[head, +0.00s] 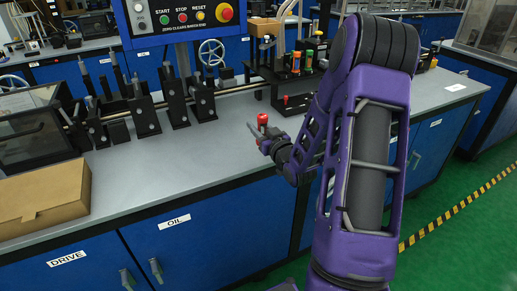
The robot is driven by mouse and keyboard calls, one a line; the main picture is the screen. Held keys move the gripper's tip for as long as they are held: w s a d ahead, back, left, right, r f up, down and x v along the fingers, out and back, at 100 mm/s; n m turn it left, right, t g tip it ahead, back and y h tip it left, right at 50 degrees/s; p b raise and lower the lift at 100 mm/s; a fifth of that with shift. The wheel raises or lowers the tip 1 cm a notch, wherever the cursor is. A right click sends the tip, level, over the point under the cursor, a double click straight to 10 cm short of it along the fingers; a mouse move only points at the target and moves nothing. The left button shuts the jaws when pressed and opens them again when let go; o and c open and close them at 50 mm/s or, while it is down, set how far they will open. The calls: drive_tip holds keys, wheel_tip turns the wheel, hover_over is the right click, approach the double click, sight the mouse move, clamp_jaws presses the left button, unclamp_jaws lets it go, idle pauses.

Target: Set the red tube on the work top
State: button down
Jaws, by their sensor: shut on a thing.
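The red tube (262,120) stands roughly upright at my gripper, near the middle of the head view. The fingers hide the tube's middle. Behind it is the grey work top (225,150); from this angle I cannot tell whether the tube's lower end touches it.
A cardboard box (42,198) sits at the left front of the work top. A black-bracketed shaft machine (145,112) runs along the back left. A rack with coloured bottles (308,60) stands behind my arm. Bare top lies left of my gripper.

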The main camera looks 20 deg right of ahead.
drive_tip(key=shift+f+b, duration=0.35)
drive_tip(key=shift+f, duration=2.5)
drive_tip(key=shift+f, duration=0.15)
drive_tip(key=c, duration=0.5)
unclamp_jaws()
